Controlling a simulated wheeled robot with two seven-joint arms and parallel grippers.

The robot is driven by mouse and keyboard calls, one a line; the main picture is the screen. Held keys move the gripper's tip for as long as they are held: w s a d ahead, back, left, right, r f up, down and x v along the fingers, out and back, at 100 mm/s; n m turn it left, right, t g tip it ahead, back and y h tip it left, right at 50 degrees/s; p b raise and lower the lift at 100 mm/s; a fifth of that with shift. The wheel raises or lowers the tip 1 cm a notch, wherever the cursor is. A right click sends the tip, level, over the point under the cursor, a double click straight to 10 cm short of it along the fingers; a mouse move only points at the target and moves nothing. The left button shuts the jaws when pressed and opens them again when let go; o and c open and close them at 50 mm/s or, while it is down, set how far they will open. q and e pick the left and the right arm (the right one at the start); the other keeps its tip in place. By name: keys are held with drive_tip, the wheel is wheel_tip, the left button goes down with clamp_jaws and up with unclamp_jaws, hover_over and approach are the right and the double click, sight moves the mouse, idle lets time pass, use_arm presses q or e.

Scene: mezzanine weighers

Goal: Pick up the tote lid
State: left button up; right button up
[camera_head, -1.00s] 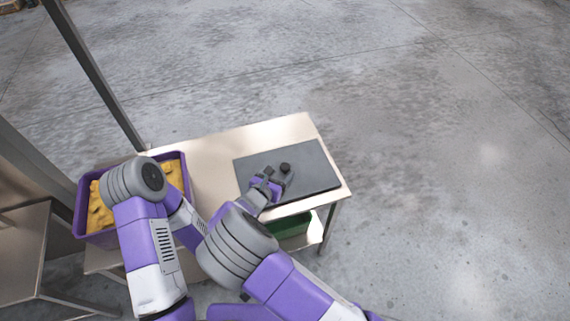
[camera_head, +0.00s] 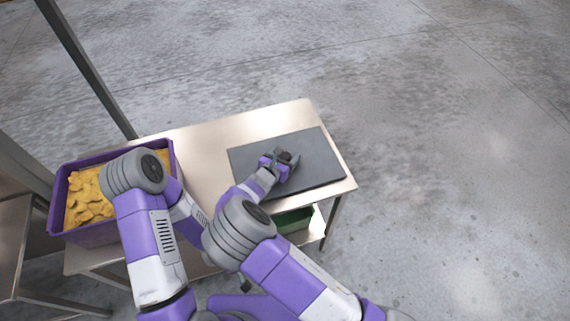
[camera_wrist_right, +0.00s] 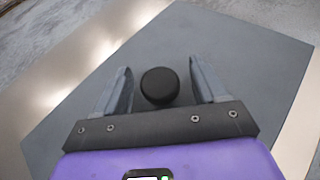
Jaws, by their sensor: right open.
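The tote lid (camera_head: 312,150) is a flat dark grey rectangle lying on the right part of the metal table. A round black knob (camera_wrist_right: 160,86) stands up from it; in the head view the knob (camera_head: 284,156) is partly hidden by my gripper. My right gripper (camera_head: 286,164) is over the lid. In the right wrist view its two fingers (camera_wrist_right: 160,84) are open, one on each side of the knob, with a gap to both. My left arm shows at the left of the head view, but its gripper is hidden.
A purple tote (camera_head: 60,190) filled with yellow pieces stands at the table's left end. The metal table (camera_head: 215,150) is bare between tote and lid. A green container (camera_head: 292,221) sits on the lower shelf. A grey post (camera_head: 85,70) rises behind the tote.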

drive_tip(key=shift+x, duration=0.8)
drive_tip(key=shift+a+r, duration=0.1)
drive_tip(key=c, duration=1.3)
